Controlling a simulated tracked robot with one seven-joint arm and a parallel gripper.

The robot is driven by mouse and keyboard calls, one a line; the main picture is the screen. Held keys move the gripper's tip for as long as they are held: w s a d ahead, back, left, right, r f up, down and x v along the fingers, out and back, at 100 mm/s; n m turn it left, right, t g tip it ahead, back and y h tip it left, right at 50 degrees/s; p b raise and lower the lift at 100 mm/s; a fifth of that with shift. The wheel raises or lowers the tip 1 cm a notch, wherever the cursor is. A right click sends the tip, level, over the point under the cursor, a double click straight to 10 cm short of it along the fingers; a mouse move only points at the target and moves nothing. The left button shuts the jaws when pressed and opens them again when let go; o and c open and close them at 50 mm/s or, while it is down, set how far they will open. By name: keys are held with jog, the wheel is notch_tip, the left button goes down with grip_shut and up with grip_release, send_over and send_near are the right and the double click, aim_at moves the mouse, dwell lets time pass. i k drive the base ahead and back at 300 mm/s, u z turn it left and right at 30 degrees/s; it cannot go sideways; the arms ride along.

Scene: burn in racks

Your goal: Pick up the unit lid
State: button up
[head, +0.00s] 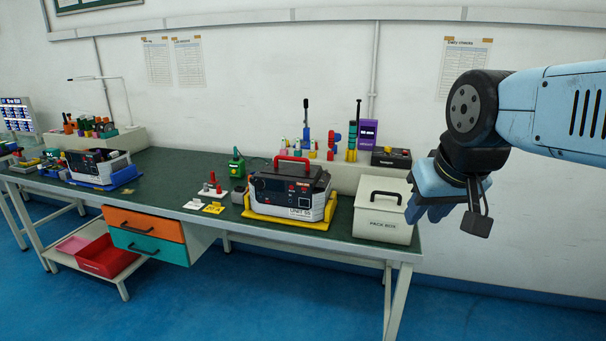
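A unit (287,208) labelled UNIT 05 stands on a yellow tray on the bench at the centre. It has a pale lower body and a black front panel. A red handle (291,159) stands on its dark top, which looks like the unit lid (300,169); the top appears seated on the unit. My gripper (424,205) hangs in the air at the right, to the right of the unit and apart from it. Its blue fingers show from the side, so whether they are open cannot be told. Nothing is seen held in it.
A pale pack box (383,210) with a black handle stands between the unit and my gripper. Upright coloured tools (351,141) stand on the shelf behind. Another unit (98,166) sits at the left.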

aim_at(306, 170)
jog(key=z, duration=0.1)
jog(key=i, duration=1)
jog(key=u, duration=0.05)
